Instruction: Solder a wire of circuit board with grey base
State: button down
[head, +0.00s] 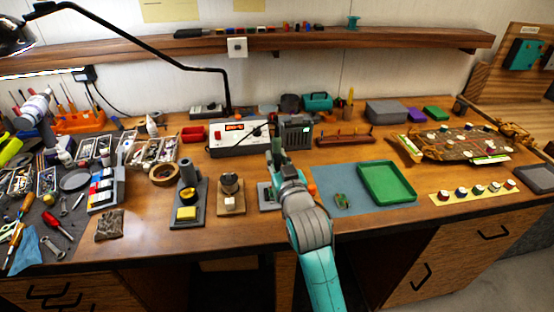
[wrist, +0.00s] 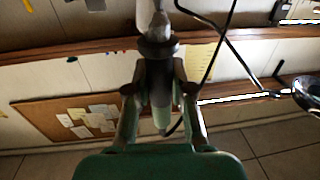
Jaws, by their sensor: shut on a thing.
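My gripper (head: 276,150) is raised over the middle of the bench, in front of the white station. In the wrist view my gripper (wrist: 158,95) is shut on a slim tool, apparently the soldering iron (wrist: 160,78), with a dark collar and a pale end. A dark cable runs near it. A grey base (head: 265,196) stands on the bench just left of my arm, partly hidden by it; its circuit board cannot be made out. A small green piece (head: 342,201), perhaps a board, lies on the blue-grey mat (head: 330,178).
A white station (head: 238,149) with a red display stands behind. A grey stand (head: 187,220) with a yellow sponge and a brown-based holder (head: 230,208) stand left of my arm. A green tray (head: 387,198) lies right. A black lamp arm (head: 150,50) hangs over the left side.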

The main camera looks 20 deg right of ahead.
aim_at(278, 143)
jog(key=shift+r, duration=2.85)
